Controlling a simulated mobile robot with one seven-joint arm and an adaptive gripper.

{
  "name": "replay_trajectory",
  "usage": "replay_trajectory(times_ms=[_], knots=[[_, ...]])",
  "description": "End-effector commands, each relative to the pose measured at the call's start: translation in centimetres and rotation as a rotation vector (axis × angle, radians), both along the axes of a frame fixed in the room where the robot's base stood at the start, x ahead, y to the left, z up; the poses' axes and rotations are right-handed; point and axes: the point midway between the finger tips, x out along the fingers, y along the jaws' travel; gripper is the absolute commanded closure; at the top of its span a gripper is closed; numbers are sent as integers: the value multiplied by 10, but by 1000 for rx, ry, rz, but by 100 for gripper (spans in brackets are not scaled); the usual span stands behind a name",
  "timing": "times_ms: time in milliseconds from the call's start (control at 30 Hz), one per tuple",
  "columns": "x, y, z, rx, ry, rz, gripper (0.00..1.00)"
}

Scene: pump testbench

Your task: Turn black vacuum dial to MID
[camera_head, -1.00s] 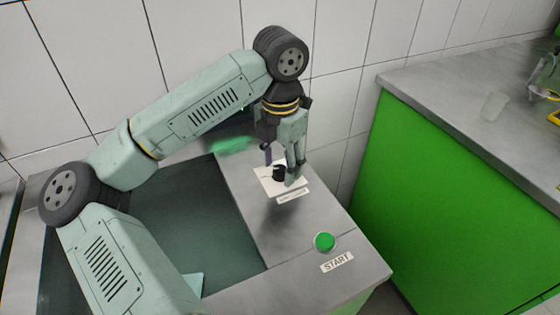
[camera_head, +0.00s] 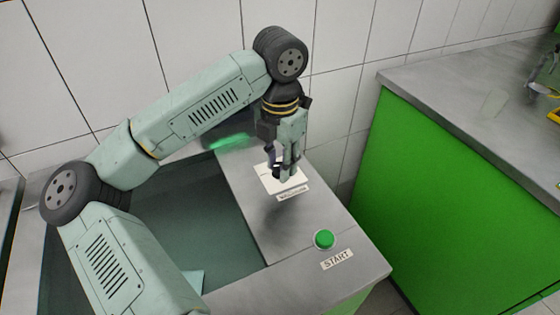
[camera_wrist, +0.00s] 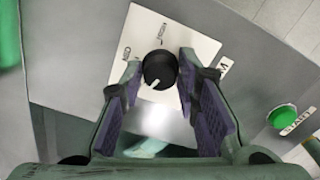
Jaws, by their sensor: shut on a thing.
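The black vacuum dial (camera_wrist: 158,70) is a round knob on a white plate (camera_wrist: 182,35). Its white pointer line faces down and slightly left in the wrist view. Two small labels stand on the plate above and to the left of the dial; I cannot read them surely. My gripper (camera_wrist: 160,78) is shut on the dial, with one purple-padded finger on each side of it. In the head view my gripper (camera_head: 281,174) points down over the plate, and its fingers hide most of the dial.
A green START button (camera_head: 324,239) sits on the metal bench top (camera_head: 300,220), nearer the front. A dark recessed basin (camera_head: 205,225) lies to the left. A green-sided counter (camera_head: 450,200) stands to the right. The tiled wall is behind.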

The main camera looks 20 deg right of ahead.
Motion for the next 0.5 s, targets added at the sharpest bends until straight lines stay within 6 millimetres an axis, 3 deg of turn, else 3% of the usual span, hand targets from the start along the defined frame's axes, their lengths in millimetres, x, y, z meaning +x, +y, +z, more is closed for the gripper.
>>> replay_trajectory(times_ms=[500], knots=[[0, 0, -4, 2, -1, -101, 99]])
